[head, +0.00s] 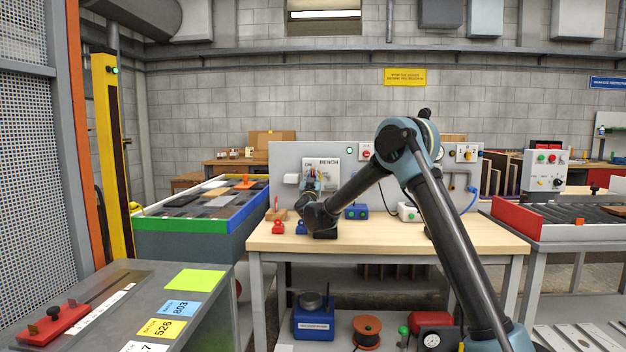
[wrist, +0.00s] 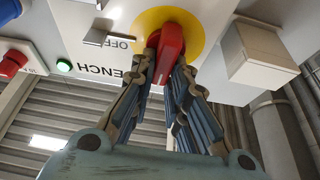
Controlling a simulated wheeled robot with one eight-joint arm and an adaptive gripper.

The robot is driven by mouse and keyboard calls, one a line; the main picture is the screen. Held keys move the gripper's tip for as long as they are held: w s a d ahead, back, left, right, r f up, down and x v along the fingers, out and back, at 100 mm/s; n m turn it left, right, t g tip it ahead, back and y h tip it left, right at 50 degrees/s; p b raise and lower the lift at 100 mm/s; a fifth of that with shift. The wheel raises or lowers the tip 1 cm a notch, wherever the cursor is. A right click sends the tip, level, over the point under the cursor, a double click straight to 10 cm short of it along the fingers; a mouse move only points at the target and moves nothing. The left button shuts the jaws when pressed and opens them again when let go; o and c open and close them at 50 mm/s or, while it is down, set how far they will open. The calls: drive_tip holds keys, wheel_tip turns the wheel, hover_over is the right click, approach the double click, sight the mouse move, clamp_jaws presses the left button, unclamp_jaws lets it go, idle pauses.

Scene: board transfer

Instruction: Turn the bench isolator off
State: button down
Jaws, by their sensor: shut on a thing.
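The bench isolator shows in the wrist view as a red handle (wrist: 172,42) on a yellow round plate (wrist: 197,22), with OFF lettering beside it and part of the word BENCH near it. My gripper (wrist: 166,72) has a finger on each side of the red handle and is shut on it. In the head view my gripper (head: 311,182) is at the white isolator plate (head: 328,162) on the grey back panel of the bench. There the gripper hides most of the handle, so I cannot tell its exact setting.
A green lamp (wrist: 64,65) and a red button (wrist: 12,63) are near the isolator, with a light box (wrist: 262,55) on its other side. Below the panel, the wooden bench (head: 390,236) holds red and blue padlock-like items and a blue box (head: 356,212).

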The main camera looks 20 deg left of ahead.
drive_tip(key=shift+m, duration=0.3)
drive_tip(key=m+h, duration=0.2)
drive_tip(key=m, duration=0.3)
drive_tip(key=d+m+g+h, duration=0.1)
drive_tip(key=m+h, duration=0.2)
drive_tip(key=m, duration=0.3)
drive_tip(key=f+m+g+h, duration=0.1)
drive_tip(key=m+h, duration=0.1)
drive_tip(key=m, duration=0.4)
drive_tip(key=shift+w+d+h, duration=0.15)
drive_tip(key=shift+d+h, duration=0.1)
drive_tip(key=shift+h, duration=0.15)
drive_tip(key=m+g, duration=0.1)
drive_tip(key=m, duration=0.1)
drive_tip(key=m+g, duration=0.1)
drive_tip(key=m, duration=0.1)
drive_tip(key=shift+d+f, duration=0.1)
drive_tip(key=shift+f, duration=0.1)
drive_tip(key=shift+m, duration=0.3)
drive_tip(key=c, duration=1.6)
unclamp_jaws()
drive_tip(key=shift+w+f, duration=0.1)
drive_tip(key=shift+o, duration=0.2)
